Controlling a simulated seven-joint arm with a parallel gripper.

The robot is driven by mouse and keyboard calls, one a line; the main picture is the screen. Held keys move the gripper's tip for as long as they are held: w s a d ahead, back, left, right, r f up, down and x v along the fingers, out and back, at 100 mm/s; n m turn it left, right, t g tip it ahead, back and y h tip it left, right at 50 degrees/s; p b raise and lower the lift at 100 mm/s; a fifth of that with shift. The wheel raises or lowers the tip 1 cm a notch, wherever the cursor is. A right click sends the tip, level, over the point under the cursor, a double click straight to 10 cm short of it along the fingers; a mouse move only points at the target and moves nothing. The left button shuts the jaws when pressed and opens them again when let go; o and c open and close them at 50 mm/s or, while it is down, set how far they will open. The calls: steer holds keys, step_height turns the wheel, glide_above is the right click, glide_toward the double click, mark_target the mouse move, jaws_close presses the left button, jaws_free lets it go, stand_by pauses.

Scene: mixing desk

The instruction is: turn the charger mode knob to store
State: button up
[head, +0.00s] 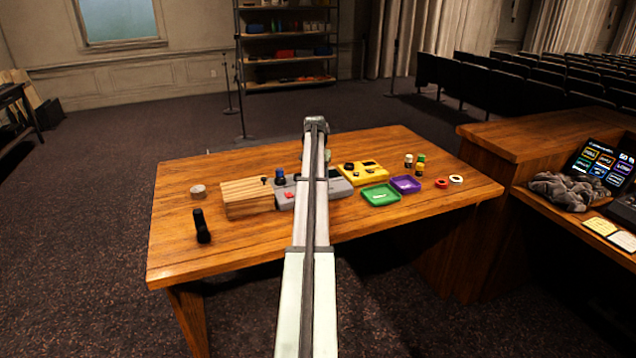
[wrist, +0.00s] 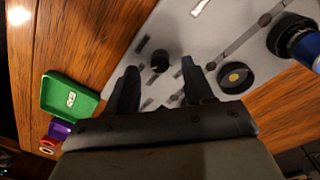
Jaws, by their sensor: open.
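A grey panel (wrist: 215,40) fills much of the wrist view; the grey unit (head: 341,189) also shows in the head view, partly behind my arm. On it are a small black knob (wrist: 160,61), a wider black knob with a yellow centre (wrist: 235,77) and a blue-topped black piece (wrist: 300,40) at the right edge. No readable label shows which is the charger mode knob. My gripper (wrist: 158,68) is open over the panel, with the small black knob appearing between its fingertips. Contact cannot be told.

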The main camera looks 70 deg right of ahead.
step_height(320, 180, up, 11)
steer(key=shift+w, duration=0.3)
steer(key=shift+r, duration=0.1)
stand_by(0.4)
